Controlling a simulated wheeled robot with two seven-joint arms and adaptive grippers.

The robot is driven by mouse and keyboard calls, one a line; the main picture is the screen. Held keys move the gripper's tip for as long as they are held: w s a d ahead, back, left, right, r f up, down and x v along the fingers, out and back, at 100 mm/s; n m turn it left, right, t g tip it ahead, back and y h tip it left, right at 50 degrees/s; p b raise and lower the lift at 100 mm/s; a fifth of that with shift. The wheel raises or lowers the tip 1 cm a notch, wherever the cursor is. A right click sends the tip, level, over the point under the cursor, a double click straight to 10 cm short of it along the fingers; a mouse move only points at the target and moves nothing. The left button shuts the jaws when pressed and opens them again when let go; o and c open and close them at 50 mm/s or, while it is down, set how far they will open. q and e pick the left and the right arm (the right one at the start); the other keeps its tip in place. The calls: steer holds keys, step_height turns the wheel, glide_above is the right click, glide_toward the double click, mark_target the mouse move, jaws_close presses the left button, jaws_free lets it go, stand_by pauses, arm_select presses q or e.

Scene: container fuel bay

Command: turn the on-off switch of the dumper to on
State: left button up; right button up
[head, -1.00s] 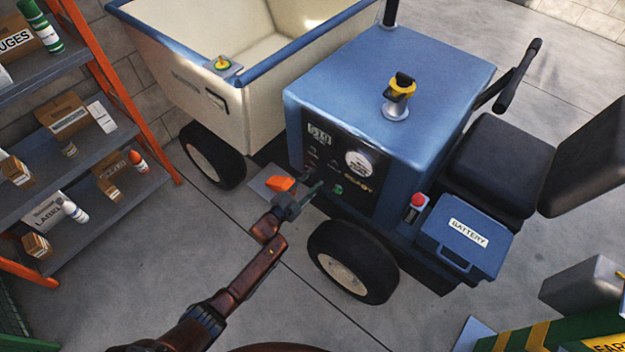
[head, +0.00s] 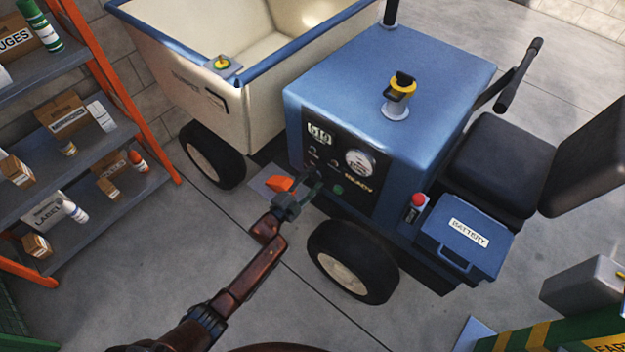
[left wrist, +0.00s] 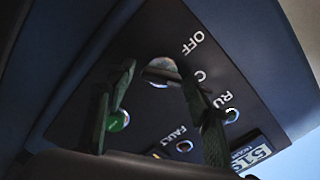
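The blue dumper (head: 420,65) has a black control panel (head: 375,190) on its front. My left gripper (head: 316,184) is at the lower left of this panel and covers part of it. In the left wrist view a round metallic switch (left wrist: 160,71), with the word OFF beside it and a partly covered second label, lies between the fingertips. The left gripper (left wrist: 160,78) is open there, one finger on either side. Gaps seem to show at the switch; contact cannot be told. The switch's exact setting is unclear. My right gripper is out of view.
A green button (left wrist: 118,121) and FAULT lamp (left wrist: 184,146) sit near the fingers. The front wheel (head: 352,262) is below the panel. The blue battery box (head: 460,235) and red button (head: 418,200) are to the right.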

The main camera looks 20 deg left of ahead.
arm_select(q)
steer(key=shift+o, duration=0.6)
steer(key=v, duration=1.2)
